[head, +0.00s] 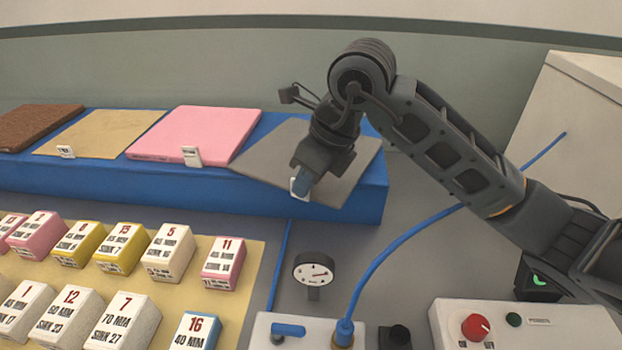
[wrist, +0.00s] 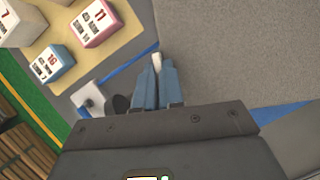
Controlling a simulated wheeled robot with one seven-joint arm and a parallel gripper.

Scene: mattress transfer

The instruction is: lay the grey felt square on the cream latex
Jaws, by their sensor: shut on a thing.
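The grey felt square (head: 285,150) is at the right end of the blue bench, turned at an angle to it; it fills much of the right of the wrist view (wrist: 235,50). I cannot tell whether it lies flat or is slightly raised. My gripper (head: 299,187) is at its near edge, with blue fingers shut on a small white tab there, which shows between the fingertips in the wrist view (wrist: 156,61). A flat cream-tan sheet (head: 100,132), which looks like the cream latex, lies on the bench to the left, its top bare.
A thick pink slab (head: 200,130) lies between the cream sheet and the felt. A brown slab (head: 35,125) is at far left. Several numbered blocks stand on a tan board (head: 245,275) in front. A dial (head: 313,270), blue hose (head: 385,255) and control box (head: 520,325) stand front right.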

